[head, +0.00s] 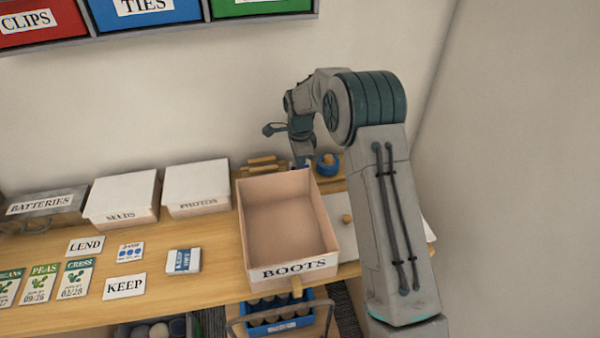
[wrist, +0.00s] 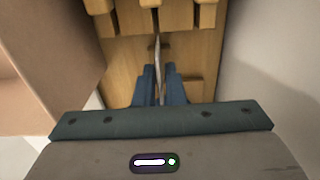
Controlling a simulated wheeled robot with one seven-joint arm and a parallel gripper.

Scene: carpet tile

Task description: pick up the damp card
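A small white card with a row of blue dots (head: 130,251) lies flat on the wooden bench, between the LEND and KEEP labels. Its heading is too small to read surely; it looks like the damp card. My gripper is far to its right, behind the BOOTS box, and its tip is mostly hidden in the head view. In the wrist view my gripper (wrist: 159,70) has its blue fingers close together around a thin, pale, upright thing (wrist: 158,57) seen edge-on. I cannot tell what it is. Wooden blocks (wrist: 127,20) lie just beyond the fingertips.
The open BOOTS box (head: 318,262) stands between my arm and the cards. A small blue-and-white pack (head: 183,260) lies right of the dotted card. The LEND label (head: 84,246), KEEP label (head: 124,287) and seed packets (head: 75,278) lie nearby. Lidded boxes (head: 196,188) line the wall.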

